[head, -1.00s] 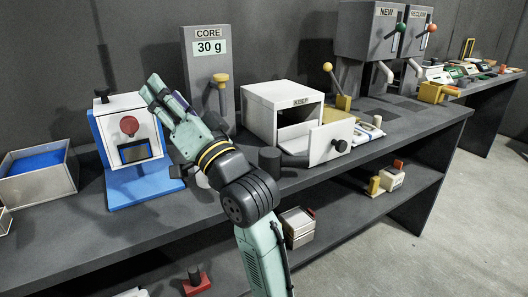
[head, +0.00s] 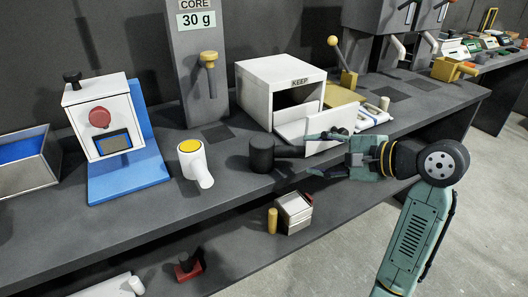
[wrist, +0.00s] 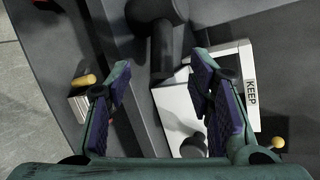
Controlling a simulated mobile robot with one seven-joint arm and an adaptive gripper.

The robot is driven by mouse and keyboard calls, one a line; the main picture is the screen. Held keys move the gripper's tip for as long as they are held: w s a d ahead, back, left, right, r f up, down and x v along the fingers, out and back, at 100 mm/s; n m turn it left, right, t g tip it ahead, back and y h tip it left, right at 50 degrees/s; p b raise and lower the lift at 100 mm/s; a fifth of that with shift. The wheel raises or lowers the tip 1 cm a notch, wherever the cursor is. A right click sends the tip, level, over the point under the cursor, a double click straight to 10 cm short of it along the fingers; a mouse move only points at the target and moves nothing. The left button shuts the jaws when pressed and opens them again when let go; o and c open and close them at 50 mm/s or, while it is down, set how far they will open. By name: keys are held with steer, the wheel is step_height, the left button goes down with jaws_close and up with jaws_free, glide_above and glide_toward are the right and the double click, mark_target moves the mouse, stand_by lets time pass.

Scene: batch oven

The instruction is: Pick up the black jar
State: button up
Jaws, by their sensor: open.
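The black jar (head: 262,153) stands upright on the dark bench top, near its front edge, with a dark handle pointing right. In the wrist view the black jar (wrist: 150,10) is at the top edge, partly cut off, and its handle points down between the fingers. My gripper (head: 309,154) is open and empty to the right of the jar, its fingers pointing left at the handle end. In the wrist view my gripper (wrist: 162,72) shows one finger on each side of the handle's line. Whether the handle tip lies between the fingertips is hard to tell.
The white KEEP box (head: 278,88) stands behind, its white front panel (head: 318,128) pulled out close behind my upper finger. A white jar with yellow top (head: 192,158) stands left of the black jar. A lower shelf holds a small box (head: 294,212).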

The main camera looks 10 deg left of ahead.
mark_target(296, 152)
steer(key=shift+p+x, duration=0.7)
steer(key=shift+x, duration=2.7)
steer(key=shift+r, duration=0.15)
steer(key=shift+c, duration=0.6)
jaws_close()
